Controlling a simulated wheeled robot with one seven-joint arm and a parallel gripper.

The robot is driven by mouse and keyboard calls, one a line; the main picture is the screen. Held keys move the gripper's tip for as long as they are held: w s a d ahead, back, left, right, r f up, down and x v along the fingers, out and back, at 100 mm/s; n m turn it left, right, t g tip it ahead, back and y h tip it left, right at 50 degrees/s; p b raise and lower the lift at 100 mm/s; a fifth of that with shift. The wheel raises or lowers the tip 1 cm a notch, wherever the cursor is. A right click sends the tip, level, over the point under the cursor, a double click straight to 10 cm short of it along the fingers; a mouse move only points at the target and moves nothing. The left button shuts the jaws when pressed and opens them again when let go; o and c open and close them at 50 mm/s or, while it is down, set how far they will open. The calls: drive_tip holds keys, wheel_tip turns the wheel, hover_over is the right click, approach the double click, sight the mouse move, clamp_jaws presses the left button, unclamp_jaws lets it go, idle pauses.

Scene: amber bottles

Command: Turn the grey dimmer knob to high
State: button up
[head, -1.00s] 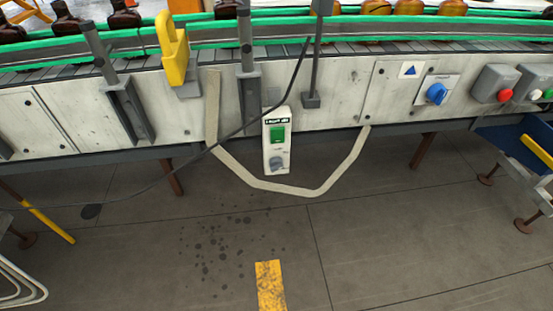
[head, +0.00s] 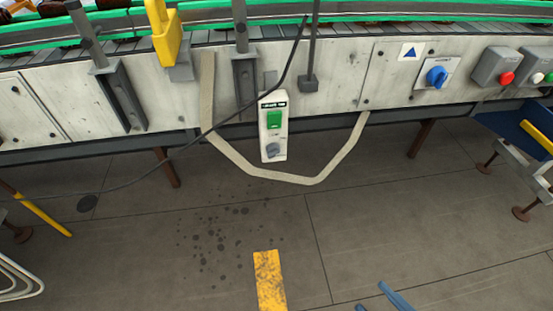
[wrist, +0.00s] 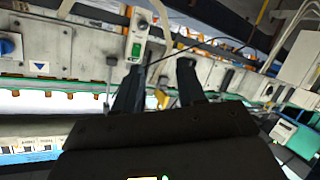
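The grey dimmer knob (head: 272,150) is on the lower part of a narrow white control box (head: 277,137), below a green button (head: 274,119). The box hangs at the front of the conveyor's side panel. Its pointer setting is too small to tell. In the wrist view the scene is upside down, with the box (wrist: 132,37) at the top and the knob (wrist: 143,24) near its upper end. My gripper (wrist: 158,76) shows two dark fingers spread apart with nothing between them. It is apart from the knob.
A blue rotary knob (head: 437,77) and a red button (head: 507,78) are on the panel at right. A dark cable (head: 215,142) crosses beside the box, and a beige strip (head: 235,157) loops below it. Two blue bars (head: 396,298), possibly my fingers, show at the bottom.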

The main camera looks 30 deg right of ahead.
drive_tip(key=o, duration=0.4)
drive_tip(key=w+f+n+h+b, duration=0.1)
drive_tip(key=w+f+n+b, duration=0.1)
drive_tip(key=w+f+n, duration=0.4)
drive_tip(key=x, duration=0.4)
drive_tip(key=shift+f, duration=0.45)
drive_tip(key=n+t+h+b, duration=0.3)
drive_tip(key=n+h+b, duration=0.2)
drive_tip(key=n, duration=0.4)
approach(277, 155)
drive_tip(key=w, duration=0.3)
drive_tip(key=shift+d+p+x, duration=0.15)
drive_tip(key=shift+d+x, duration=0.05)
drive_tip(key=shift+x, duration=1.5)
drive_tip(key=shift+d+p+x, duration=0.15)
drive_tip(key=shift+x, duration=1.55)
drive_tip(key=shift+s, duration=0.15)
drive_tip(key=c, duration=1)
